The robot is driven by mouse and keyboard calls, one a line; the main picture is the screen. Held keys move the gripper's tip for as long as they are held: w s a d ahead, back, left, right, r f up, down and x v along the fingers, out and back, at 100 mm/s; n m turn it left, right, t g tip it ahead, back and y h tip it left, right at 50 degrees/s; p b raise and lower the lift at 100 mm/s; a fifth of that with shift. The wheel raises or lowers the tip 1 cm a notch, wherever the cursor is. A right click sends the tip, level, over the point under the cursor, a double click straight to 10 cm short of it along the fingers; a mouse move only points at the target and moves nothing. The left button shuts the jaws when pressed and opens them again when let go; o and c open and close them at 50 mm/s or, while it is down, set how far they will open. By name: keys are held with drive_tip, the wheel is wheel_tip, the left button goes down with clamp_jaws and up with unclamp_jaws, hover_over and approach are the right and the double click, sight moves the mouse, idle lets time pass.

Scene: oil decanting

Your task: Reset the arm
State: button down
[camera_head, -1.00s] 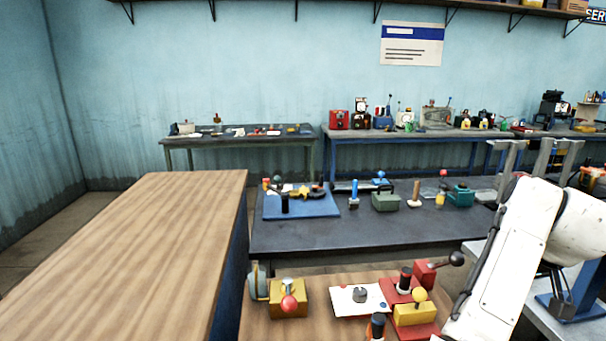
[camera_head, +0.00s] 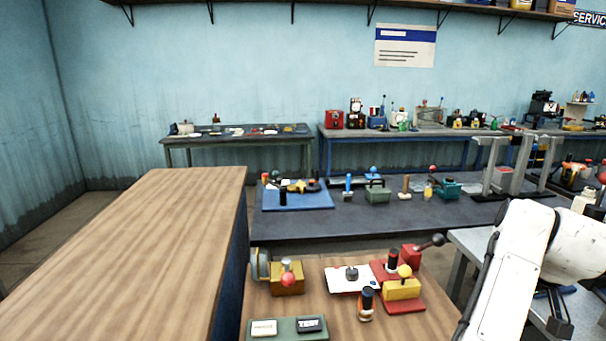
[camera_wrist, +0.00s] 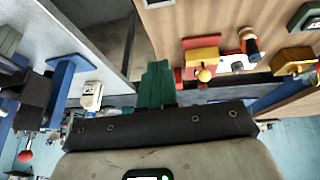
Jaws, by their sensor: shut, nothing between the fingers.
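My gripper (camera_wrist: 157,68) shows in the wrist view as a pair of green fingers pressed together, with nothing held between them. They point toward the top of the picture, over a gap between a wooden-topped bench (camera_wrist: 185,30) and a grey surface (camera_wrist: 85,40). In the head view my white arm reaches in at the lower right, and the gripper itself is outside that picture.
The near wooden bench (camera_head: 340,325) carries a yellow block with a red knob (camera_head: 287,279), red and yellow lever controls (camera_head: 402,289) and a green button box (camera_head: 288,328). A dark table (camera_head: 330,222) with tools stands behind. A long wooden counter (camera_head: 140,245) at left is bare.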

drive_tip(key=s+f+g+h, duration=0.1)
drive_tip(key=s+f, duration=0.7)
drive_tip(key=f, duration=0.2)
drive_tip(key=s+a+f+g, duration=0.1)
drive_tip(key=s+a+f, duration=0.3)
drive_tip(key=s, duration=0.5)
drive_tip(key=s+a+f+g+y, duration=0.1)
drive_tip(key=s+a+f, duration=0.4)
drive_tip(key=s+f, duration=0.2)
drive_tip(key=s+a+f+g+y, duration=0.1)
drive_tip(key=s+a+f, duration=0.4)
drive_tip(key=s, duration=0.6)
drive_tip(key=shift+s+f, duration=0.15)
drive_tip(key=shift+s, duration=0.05)
